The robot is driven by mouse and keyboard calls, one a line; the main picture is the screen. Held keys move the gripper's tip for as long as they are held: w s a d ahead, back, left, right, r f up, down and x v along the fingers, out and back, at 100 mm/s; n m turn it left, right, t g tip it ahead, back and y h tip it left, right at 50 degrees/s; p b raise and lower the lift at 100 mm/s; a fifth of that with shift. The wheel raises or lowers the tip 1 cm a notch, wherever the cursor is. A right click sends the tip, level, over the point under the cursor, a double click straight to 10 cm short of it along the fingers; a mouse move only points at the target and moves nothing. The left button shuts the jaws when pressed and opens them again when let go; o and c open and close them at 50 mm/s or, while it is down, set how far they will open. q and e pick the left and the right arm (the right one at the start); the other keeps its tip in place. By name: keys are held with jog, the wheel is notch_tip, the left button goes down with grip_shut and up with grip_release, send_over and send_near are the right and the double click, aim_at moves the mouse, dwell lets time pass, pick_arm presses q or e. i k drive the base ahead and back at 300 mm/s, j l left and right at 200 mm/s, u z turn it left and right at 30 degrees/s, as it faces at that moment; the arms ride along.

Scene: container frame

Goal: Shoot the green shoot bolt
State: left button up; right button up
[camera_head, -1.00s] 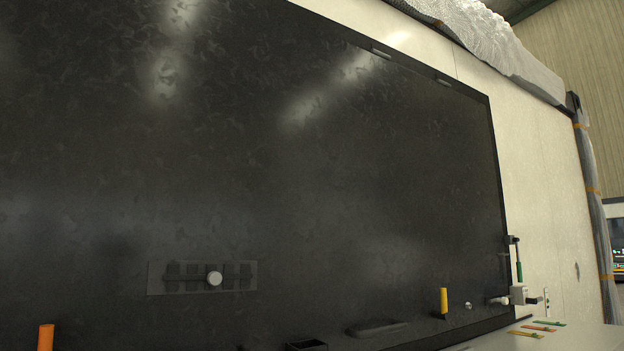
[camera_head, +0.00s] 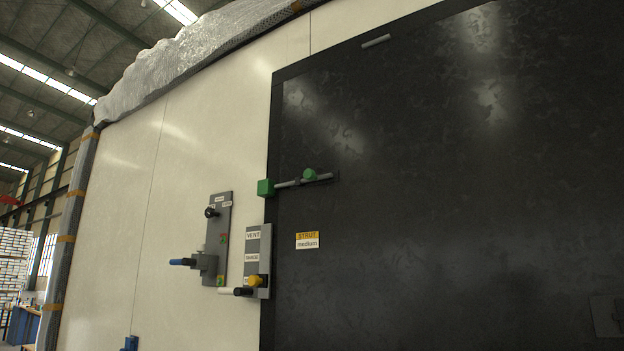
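The green shoot bolt is at the upper left of the black panel in the head view. It has a grey rod (camera_head: 318,178), a round green knob (camera_head: 310,174) on the rod, and a green block (camera_head: 265,188) at the panel's left edge. The rod lies nearly level and its left end meets or nearly meets the green block. I cannot tell whether the tip is inside the block. Neither of my grippers shows in the view.
A grey VENT plate (camera_head: 257,262) with yellow and black knobs sits left of the panel edge. Beside it a grey plate (camera_head: 218,236) carries a blue-tipped handle (camera_head: 182,262). A STRUT label (camera_head: 307,240) is below the bolt. Plastic wrap (camera_head: 215,45) lines the wall top.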

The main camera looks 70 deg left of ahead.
aim_at(309, 176)
jog(key=u, duration=2.15)
jog(key=z, duration=0.35)
jog(key=j+z, duration=0.3)
jog(key=j, duration=0.45)
jog(key=j+z, duration=0.25)
jog(key=j, duration=0.55)
jog(key=j+z, duration=0.3)
jog(key=j, duration=0.45)
jog(key=k, duration=0.05)
